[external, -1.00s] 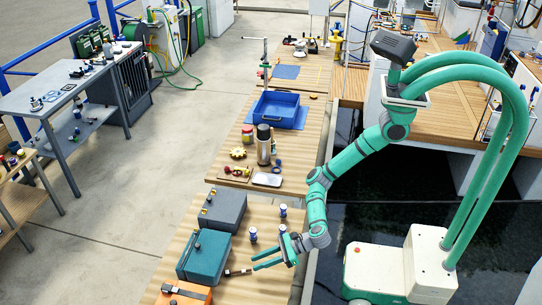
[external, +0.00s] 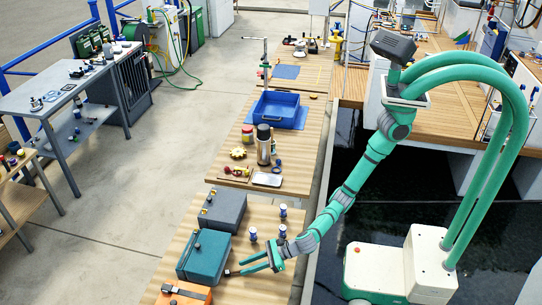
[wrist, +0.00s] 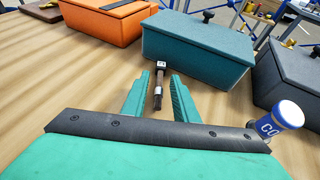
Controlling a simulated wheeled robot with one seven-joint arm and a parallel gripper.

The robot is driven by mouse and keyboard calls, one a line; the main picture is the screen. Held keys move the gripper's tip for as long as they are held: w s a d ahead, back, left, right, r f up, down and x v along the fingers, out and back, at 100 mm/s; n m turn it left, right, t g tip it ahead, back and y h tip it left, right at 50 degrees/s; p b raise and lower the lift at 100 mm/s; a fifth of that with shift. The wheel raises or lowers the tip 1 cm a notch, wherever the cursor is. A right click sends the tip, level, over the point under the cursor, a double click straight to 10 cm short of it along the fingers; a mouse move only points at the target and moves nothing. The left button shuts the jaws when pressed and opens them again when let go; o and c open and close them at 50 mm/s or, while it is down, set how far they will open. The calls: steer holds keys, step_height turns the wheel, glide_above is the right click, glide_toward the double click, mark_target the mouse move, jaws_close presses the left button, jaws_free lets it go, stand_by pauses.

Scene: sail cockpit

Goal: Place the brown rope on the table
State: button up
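I cannot pick out a brown rope in either view. My gripper (external: 243,267) is low over the near wooden table (external: 268,218), just right of the teal box. In the wrist view my gripper (wrist: 161,80) is open, with its two green fingers apart. A short dark rod-like piece with a metal collar (wrist: 158,92) lies on the table between the fingers, pointing towards the teal box. The fingers do not visibly press on it. What this piece is, I cannot tell for sure.
The teal box (wrist: 200,42) stands close ahead of the fingers, between an orange box (wrist: 105,20) and a dark grey box (wrist: 290,75). A blue-and-white cylinder (wrist: 280,120) stands to the right. Farther along are a blue bin (external: 277,108) and a flask (external: 263,148).

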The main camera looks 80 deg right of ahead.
mark_target(230, 272)
steer(key=shift+x, duration=3.3)
steer(key=shift+w+d, duration=0.1)
steer(key=shift+r, duration=0.1)
jaws_close()
